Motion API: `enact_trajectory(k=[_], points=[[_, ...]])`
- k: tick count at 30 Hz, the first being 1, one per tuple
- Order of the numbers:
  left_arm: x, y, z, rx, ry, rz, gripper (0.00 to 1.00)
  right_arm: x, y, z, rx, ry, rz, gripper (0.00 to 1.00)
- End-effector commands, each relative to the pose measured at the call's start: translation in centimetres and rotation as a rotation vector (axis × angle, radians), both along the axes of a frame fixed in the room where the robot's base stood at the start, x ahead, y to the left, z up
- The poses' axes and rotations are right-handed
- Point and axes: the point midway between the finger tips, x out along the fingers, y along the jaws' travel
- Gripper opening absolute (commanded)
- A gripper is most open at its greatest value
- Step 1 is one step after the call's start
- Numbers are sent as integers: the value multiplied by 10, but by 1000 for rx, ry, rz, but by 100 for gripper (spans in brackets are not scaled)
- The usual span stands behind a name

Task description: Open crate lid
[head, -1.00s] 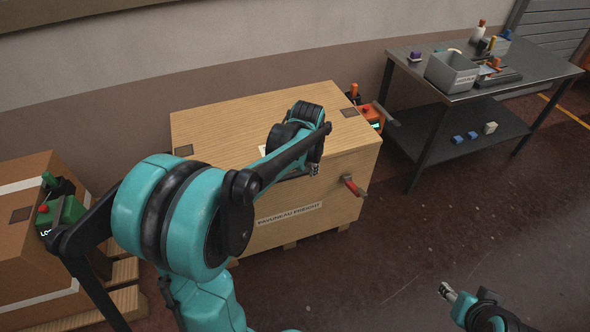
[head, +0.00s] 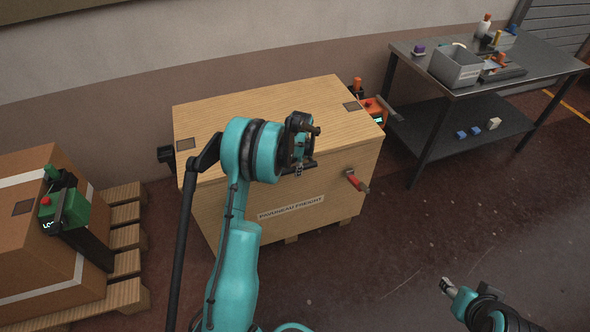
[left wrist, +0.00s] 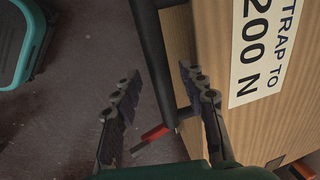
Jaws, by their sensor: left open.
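The wooden crate (head: 300,190) stands against the wall in the head view, its flat lid (head: 222,125) down. My left gripper (head: 299,169) is over the front edge of the lid. In the left wrist view its fingers (left wrist: 158,85) are spread, with the bar between them in the picture; I cannot tell if they touch it. A red-handled lever (head: 357,181) sticks out of the crate's front, right of the gripper. My right gripper (head: 446,286) hangs over the floor, away from the crate.
A cardboard box (head: 25,255) on a pallet (head: 125,238) stands at the left, with a green device (head: 65,212) on it. A metal table (head: 425,75) with a grey bin (head: 456,68) is at the right. An orange device (head: 372,113) sits by the crate's right side. The floor in front is clear.

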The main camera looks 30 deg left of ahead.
Motion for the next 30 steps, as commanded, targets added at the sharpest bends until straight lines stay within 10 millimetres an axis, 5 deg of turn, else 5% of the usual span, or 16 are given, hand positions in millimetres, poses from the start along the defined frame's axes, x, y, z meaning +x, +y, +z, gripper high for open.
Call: enact_trajectory(k=[11,17,25,30], points=[[1,1,-9,0,0,0,42,0,0,-3,0,0,0,47],[1,1,-9,0,0,0,0,0,0,-3,0,0,0,47],[2,2,-3,-6,4,1,0,0,0,0,0,0,0,47],[3,3,24,-35,30,1,0,0,0,17,0,0,0,47]])
